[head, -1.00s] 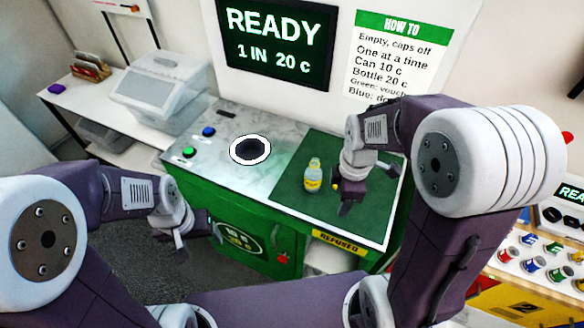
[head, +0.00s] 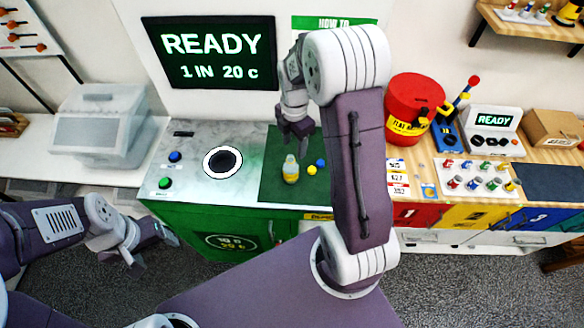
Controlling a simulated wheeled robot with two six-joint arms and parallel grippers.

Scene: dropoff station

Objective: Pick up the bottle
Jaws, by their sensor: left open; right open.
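The bottle (head: 290,170), small and clear with a yellow label, stands upright on the green mat (head: 270,191) on top of the green machine. My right gripper (head: 297,148) is open just behind and above the bottle, its fingers pointing down. I cannot tell whether it touches the bottle. My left gripper (head: 150,258) is open and empty, low in front of the machine at the left, well away from the bottle.
A blue cap (head: 321,163) and a yellow cap (head: 311,170) lie right of the bottle. Left of the mat are a round black hole (head: 223,162), a blue button (head: 175,156) and a green button (head: 165,183). A red drum (head: 413,105) stands on the right counter.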

